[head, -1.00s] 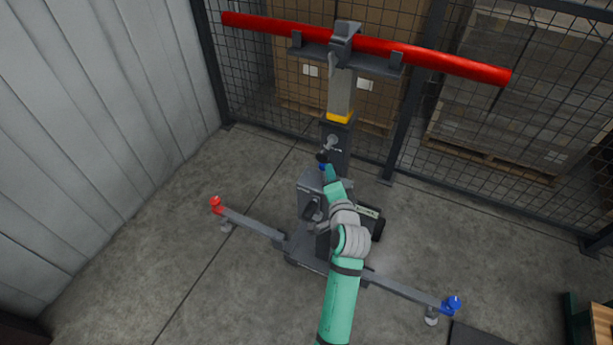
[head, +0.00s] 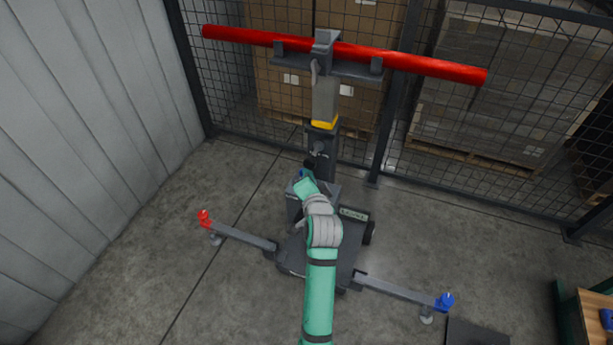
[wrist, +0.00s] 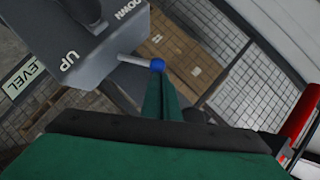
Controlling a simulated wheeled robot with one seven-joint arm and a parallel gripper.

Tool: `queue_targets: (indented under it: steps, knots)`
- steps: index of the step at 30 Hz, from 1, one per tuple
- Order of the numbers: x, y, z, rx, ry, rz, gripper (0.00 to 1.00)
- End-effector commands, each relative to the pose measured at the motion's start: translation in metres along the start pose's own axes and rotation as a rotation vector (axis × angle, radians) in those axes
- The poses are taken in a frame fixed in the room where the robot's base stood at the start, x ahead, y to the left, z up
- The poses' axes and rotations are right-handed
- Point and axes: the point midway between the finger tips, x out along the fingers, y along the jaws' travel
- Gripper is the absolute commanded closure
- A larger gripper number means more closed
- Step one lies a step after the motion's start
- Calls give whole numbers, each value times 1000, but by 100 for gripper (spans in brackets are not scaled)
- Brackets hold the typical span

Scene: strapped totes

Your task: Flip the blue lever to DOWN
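The blue lever (wrist: 157,65) is a grey rod with a blue knob sticking out of the grey control box (wrist: 95,45). The box is marked UP at lower left and DOWN at upper right in the wrist view. The lever stands out between the two words; I cannot tell which setting it is in. My gripper (wrist: 163,78) looks shut, its green fingers together in a narrow wedge. Its tips are at the knob, touching it or very close. In the head view my gripper (head: 304,181) is at the box on the stand, with a bit of blue at its tip.
The stand carries a red bar (head: 345,52) on top. Its base has legs ending in a red knob (head: 204,215) and a blue knob (head: 444,301). A mesh fence (head: 400,125) with loaded pallets is behind. A corrugated wall (head: 85,150) is at left.

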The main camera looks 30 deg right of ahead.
Motion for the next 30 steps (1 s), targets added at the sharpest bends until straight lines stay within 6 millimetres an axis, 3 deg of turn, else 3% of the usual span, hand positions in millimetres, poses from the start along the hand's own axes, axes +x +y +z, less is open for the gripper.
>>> queue_targets:
  steps: [11, 17, 20, 30]
  knots:
    - [0, -2, 2, 0, -4, -3, 100]
    - [-11, -6, -13, 0, 0, -5, 100]
    - [-21, -10, -26, 0, 1, -5, 100]
    - [-90, -13, -24, -2, -3, -4, 100]
